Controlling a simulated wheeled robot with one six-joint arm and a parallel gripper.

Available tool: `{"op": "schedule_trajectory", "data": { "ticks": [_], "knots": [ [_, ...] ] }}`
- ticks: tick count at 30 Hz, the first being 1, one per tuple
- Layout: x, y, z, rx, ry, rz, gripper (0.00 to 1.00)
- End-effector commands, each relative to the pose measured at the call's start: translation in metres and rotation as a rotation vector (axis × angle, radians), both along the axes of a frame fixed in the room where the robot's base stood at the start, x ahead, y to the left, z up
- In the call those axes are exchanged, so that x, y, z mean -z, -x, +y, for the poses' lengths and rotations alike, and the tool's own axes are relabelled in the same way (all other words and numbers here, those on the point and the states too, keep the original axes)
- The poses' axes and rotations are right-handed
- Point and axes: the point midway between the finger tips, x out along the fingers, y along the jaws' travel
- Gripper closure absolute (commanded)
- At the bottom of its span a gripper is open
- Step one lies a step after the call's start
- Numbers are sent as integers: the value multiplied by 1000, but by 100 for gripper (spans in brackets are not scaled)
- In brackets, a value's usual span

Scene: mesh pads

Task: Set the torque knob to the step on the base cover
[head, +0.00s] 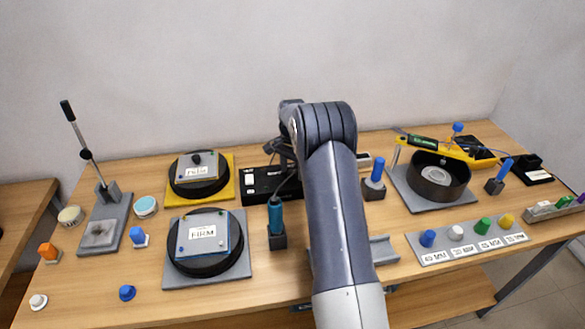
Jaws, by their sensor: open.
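A round black base (205,264) stands at the front left with a grey cover (218,222) on it. The cover's white label (203,232) reads FIRM, and small blue pieces sit near its corners. A second black base (199,188) behind it has a grey cover (185,162) with a label too small to read surely and a black piece on top. A black control box (258,195) lies at the middle back, partly behind my arm; I cannot make out a torque knob on it. My gripper (284,165) is open above this box, mostly hidden by my wrist.
A blue-handled driver (276,216) stands upright in a black holder, close to my arm. A lever press (104,190) stands at left. A grey tray (421,206) with a round black housing and a strip (462,252) of coloured caps are at right.

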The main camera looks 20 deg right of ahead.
Motion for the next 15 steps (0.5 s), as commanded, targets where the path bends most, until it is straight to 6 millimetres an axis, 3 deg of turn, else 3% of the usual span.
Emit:
{"op": "schedule_trajectory", "data": {
  "ticks": [4, 15],
  "knots": [
    [0, 0, 0, 0, 0, 0, 50],
    [0, 0, 0, 0, 0, 0, 80]
  ]
}}
